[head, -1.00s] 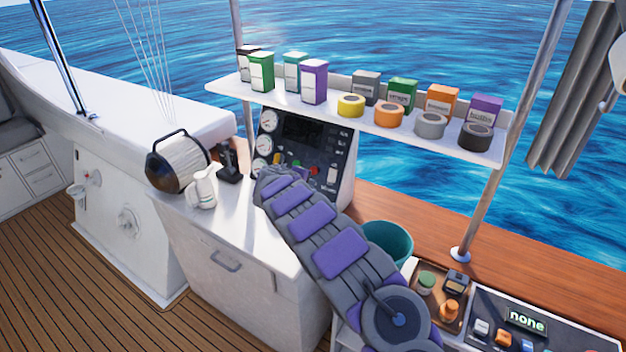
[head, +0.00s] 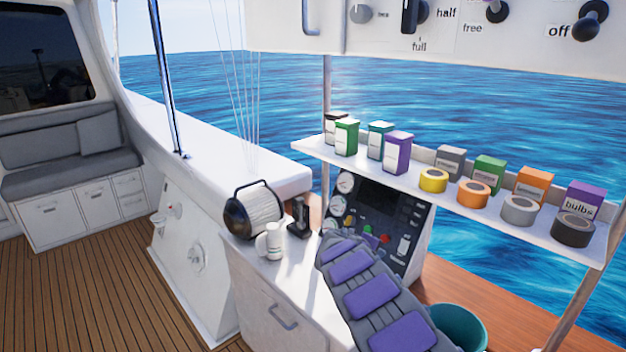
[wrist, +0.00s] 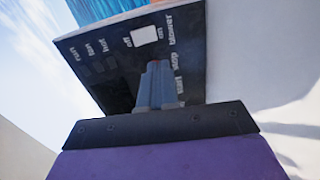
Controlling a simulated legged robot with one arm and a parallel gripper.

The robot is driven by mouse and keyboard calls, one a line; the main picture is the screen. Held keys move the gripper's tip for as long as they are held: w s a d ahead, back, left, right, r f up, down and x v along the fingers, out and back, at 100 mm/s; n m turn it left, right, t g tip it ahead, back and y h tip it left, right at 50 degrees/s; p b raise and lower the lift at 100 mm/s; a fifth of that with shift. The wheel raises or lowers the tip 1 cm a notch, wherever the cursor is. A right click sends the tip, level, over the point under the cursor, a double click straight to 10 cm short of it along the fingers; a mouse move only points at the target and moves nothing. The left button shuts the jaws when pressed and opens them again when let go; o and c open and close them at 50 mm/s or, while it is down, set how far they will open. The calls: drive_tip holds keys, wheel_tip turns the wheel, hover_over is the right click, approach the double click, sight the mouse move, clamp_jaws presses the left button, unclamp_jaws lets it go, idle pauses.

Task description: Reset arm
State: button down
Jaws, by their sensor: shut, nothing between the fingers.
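My gripper (wrist: 157,85) shows in the wrist view with its narrow grey fingers together and nothing between them. In the head view my grey and purple arm reaches from the bottom right up to the panel (head: 382,205). The panel has gauges at its left, a dark screen and coloured buttons. The arm hides the fingertips and part of the panel's lower edge there.
A shelf (head: 398,172) with several boxes and tape rolls runs above the panel. A teal bucket (head: 457,325) is at right. An overhead panel (head: 465,40) carries knobs.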

drive_tip(key=s+d+r+m+g+h, duration=0.1)
drive_tip(key=s+d+r+m+g, duration=0.4)
drive_tip(key=s+r, duration=0.75)
drive_tip(key=s+r+m+g+y, duration=0.1)
drive_tip(key=s+r+m+y, duration=0.1)
drive_tip(key=s, duration=1.4)
drive_tip(key=s+a+f+g+y, duration=0.1)
drive_tip(key=s+a+y, duration=0.1)
drive_tip(key=s+a, duration=0.4)
drive_tip(key=s+a+f+y, duration=0.2)
drive_tip(key=s+a, duration=0.4)
drive_tip(key=s, duration=0.9)
drive_tip(key=s+a+f+g+y, duration=0.1)
drive_tip(key=s+a+f+y, duration=0.1)
drive_tip(key=s+a+y, duration=0.2)
drive_tip(key=s+a, duration=0.3)
drive_tip(key=s, duration=0.4)
drive_tip(key=shift+s+g, duration=0.3)
drive_tip(key=c, duration=1.9)
unclamp_jaws()
